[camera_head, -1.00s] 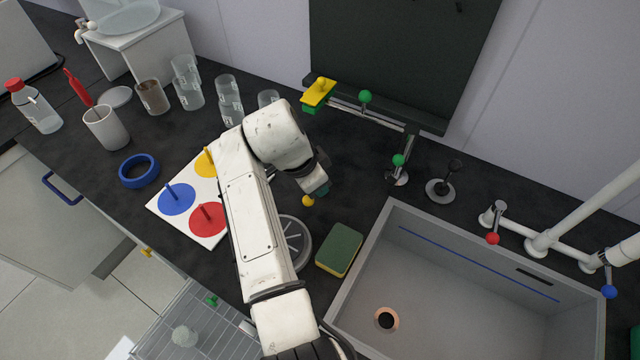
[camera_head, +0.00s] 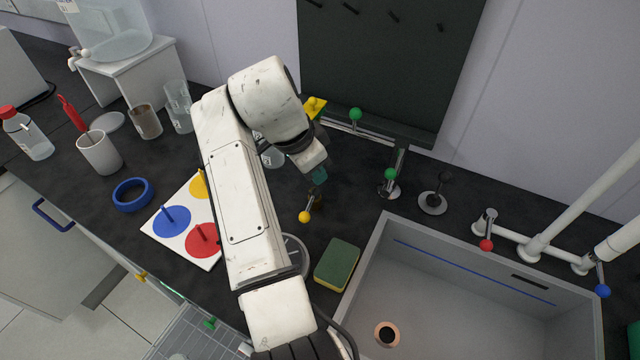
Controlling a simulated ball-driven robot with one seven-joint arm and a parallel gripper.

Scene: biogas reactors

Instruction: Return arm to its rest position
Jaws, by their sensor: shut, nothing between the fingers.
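My white arm rises from the bottom of the head view and bends at the elbow. Its forearm points down and right over the dark counter (camera_head: 365,225). My gripper (camera_head: 319,176) is at the end, small and partly hidden behind the wrist. It is shut and holds nothing that I can see. It is above the counter, a little above a yellow ball-ended handle (camera_head: 304,216); I cannot tell the exact gap.
A grey sink (camera_head: 465,290) and a green sponge (camera_head: 337,264) are to the right. A white board (camera_head: 172,236) with coloured discs, a blue ring (camera_head: 132,194) and glass beakers (camera_head: 178,108) are left. Green-knobbed taps (camera_head: 390,174) stand behind. A dark panel (camera_head: 390,60) is at the back.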

